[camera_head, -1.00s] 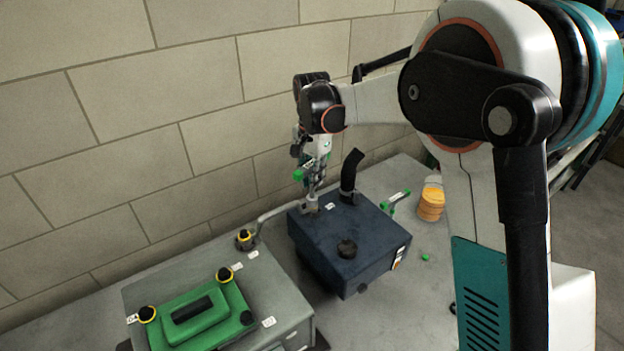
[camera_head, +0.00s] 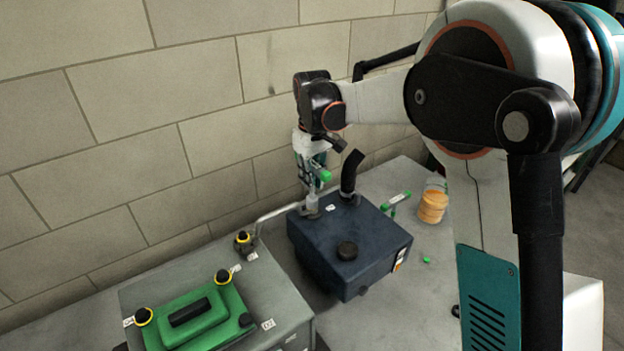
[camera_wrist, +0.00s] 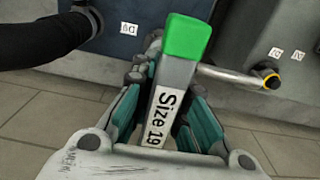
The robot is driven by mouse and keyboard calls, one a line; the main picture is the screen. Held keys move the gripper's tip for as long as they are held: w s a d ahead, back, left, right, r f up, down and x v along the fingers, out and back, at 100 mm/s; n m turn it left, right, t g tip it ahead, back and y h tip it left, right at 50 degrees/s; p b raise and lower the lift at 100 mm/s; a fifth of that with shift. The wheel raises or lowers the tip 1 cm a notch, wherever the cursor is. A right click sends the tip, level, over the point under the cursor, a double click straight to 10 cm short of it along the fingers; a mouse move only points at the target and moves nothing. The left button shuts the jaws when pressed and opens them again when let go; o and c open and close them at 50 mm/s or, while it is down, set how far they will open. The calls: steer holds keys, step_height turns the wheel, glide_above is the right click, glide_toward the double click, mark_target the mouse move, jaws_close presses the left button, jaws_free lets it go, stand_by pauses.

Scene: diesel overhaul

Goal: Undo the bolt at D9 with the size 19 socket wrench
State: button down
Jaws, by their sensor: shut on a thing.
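My gripper (camera_head: 313,186) is shut on the size 19 socket wrench (camera_head: 312,203), above the back left corner of the dark blue tank (camera_head: 330,247). The wrench's green end (camera_head: 325,175) sticks out to the right. In the wrist view the wrench (camera_wrist: 172,85) lies between the fingers, with "Size 19" readable. Its lower end meets the pipe flange at the tank corner. A small white label (camera_head: 330,208) sits on the tank beside it; in the wrist view this label (camera_wrist: 129,28) appears upside down and looks like D9. The bolt itself is hidden under the wrench.
A black hose (camera_head: 351,172) rises from the tank just right of my gripper. A metal pipe (camera_head: 277,214) runs left to a yellow-ringed bolt (camera_head: 242,238). A green cover (camera_head: 200,318) lies front left. The wall is close behind.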

steer(key=n, duration=0.9)
steer(key=shift+r, duration=0.15)
